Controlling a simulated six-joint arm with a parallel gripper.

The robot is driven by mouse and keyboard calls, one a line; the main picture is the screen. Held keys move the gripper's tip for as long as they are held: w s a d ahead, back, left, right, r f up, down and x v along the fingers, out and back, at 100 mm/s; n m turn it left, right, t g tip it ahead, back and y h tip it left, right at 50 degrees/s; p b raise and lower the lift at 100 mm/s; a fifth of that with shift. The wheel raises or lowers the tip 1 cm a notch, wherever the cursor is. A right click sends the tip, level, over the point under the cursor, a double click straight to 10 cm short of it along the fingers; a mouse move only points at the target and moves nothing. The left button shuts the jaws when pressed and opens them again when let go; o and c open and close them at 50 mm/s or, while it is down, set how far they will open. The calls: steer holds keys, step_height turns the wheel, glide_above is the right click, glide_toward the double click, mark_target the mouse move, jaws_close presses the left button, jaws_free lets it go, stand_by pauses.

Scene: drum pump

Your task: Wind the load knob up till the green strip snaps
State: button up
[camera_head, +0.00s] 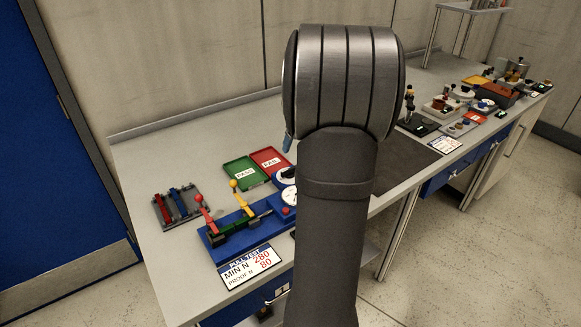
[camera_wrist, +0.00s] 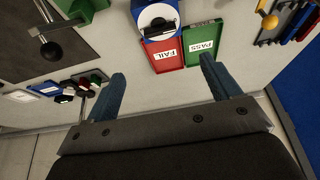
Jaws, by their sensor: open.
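The pull tester with its blue base (camera_head: 215,237) stands near the table's front edge, left of my arm in the head view. It carries a red-knobbed lever (camera_head: 199,199) and a yellow-knobbed lever (camera_head: 234,184). A green piece (camera_head: 236,222), which looks like the green strip, lies between the levers. A white dial (camera_head: 284,178) is partly behind my arm; a white dial on a blue body also shows in the wrist view (camera_wrist: 157,17). I cannot make out the load knob. My gripper (camera_wrist: 161,88) is open and empty, above the table; it is mostly hidden in the head view.
A green PASS tray (camera_head: 240,172) and a red FAIL tray (camera_head: 269,161) lie behind the tester. A rack (camera_head: 177,207) of coloured strips is at the left. A PULL TEST sign (camera_head: 250,267) is in front. Other devices crowd the table's right end.

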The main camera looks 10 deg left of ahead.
steer(key=x, duration=1.4)
steer(key=shift+f, duration=0.25)
steer(key=c, duration=1)
steer(key=shift+a, duration=0.1)
steer(key=m+t+h, duration=0.1)
steer(key=m, duration=0.3)
steer(key=shift+a, duration=0.1)
steer(key=shift+a+m+h, duration=0.1)
steer(key=shift+m+h, duration=1)
steer(key=shift+m, duration=1.3)
